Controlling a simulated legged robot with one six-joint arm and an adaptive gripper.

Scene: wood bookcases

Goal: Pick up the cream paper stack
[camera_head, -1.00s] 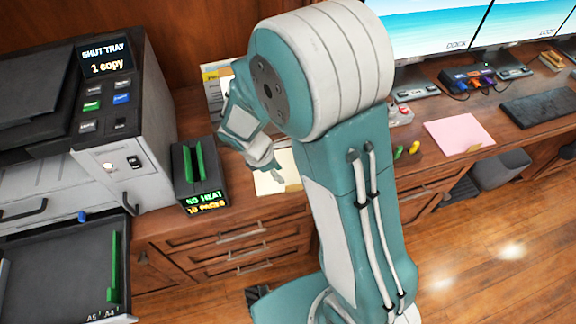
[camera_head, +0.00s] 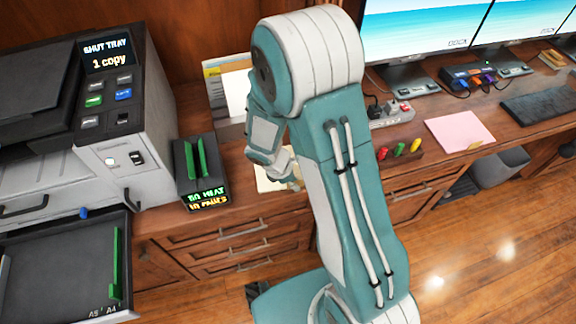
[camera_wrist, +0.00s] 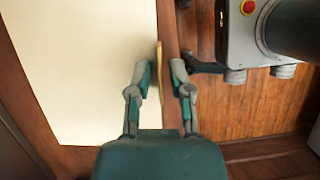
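The cream paper stack (camera_head: 265,182) lies on the desk to the right of the small black binding device, partly hidden by my arm in the head view. In the wrist view the cream paper stack (camera_wrist: 80,70) fills the left side, with a tan tab (camera_wrist: 159,70) along its right edge. My gripper (camera_wrist: 161,70) is open. One finger appears over the paper and the other beyond its edge, with the tab between them. I cannot tell whether the fingers touch it. In the head view my gripper (camera_head: 293,184) is at the stack's right side, small and partly hidden.
A printer (camera_head: 125,130) with an open tray drawer (camera_head: 60,265) stands at left. The black device (camera_head: 195,172) is close beside the stack. A pink paper stack (camera_head: 460,131), a keyboard (camera_head: 540,106) and monitors (camera_head: 415,35) are to the right. The wood floor is clear at lower right.

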